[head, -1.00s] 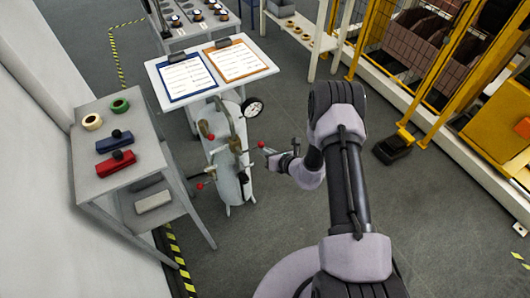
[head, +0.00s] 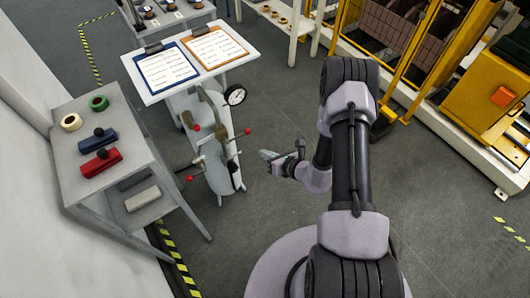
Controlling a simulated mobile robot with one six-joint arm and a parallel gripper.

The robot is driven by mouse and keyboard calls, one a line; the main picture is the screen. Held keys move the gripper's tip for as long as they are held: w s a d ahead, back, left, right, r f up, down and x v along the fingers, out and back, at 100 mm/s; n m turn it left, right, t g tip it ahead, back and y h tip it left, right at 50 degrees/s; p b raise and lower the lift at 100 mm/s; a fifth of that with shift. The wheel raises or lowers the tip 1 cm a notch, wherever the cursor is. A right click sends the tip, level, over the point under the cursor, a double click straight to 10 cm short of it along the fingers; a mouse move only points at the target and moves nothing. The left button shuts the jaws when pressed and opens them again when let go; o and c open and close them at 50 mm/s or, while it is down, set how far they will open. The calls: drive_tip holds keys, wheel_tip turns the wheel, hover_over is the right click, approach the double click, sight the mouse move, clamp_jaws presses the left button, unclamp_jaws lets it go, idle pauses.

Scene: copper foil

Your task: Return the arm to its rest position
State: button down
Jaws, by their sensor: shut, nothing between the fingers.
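My arm rises in the middle right of the head view and bends down toward the left. My gripper (head: 267,155) is at its end, small in the picture, pointing left. It is shut and empty, over the grey floor to the right of the white machine (head: 220,170) with red-knobbed levers. A gap shows between the gripper and the machine's body. The fingertips are too small to see in detail.
A grey side table (head: 72,150) with tape rolls and red and blue tools stands at left. A white table (head: 150,92) with two clipboards stands behind the machine. Yellow framing (head: 420,75) lies at right. Open floor (head: 270,205) surrounds my base.

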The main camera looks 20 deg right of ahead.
drive_tip(key=a+r+n+g+y+b, duration=0.1)
drive_tip(key=a+r+n+y, duration=0.1)
drive_tip(key=a+r+n, duration=0.35)
drive_tip(key=a+r+n+g+y, duration=0.2)
drive_tip(key=r, duration=0.6)
drive_tip(key=a+r+n+g+y+b, duration=0.1)
drive_tip(key=a+r+n+y, duration=0.1)
drive_tip(key=a+r+n, duration=0.35)
drive_tip(key=s+a+r+n+g+h, duration=0.1)
drive_tip(key=s+a+r+n+g, duration=0.25)
drive_tip(key=s+r+n, duration=0.55)
drive_tip(key=s+d+r+n+t+h+b, duration=0.1)
drive_tip(key=s+d+r+n+h, duration=0.3)
drive_tip(key=s, duration=0.3)
drive_tip(key=s+d+r+n+t+h+b, duration=0.1)
drive_tip(key=s+d+r+n+h, duration=0.2)
drive_tip(key=s, duration=0.4)
drive_tip(key=shift+s+d+r+n+h, duration=0.4)
drive_tip(key=shift+d+n+h, duration=0.25)
drive_tip(key=shift+d, duration=0.6)
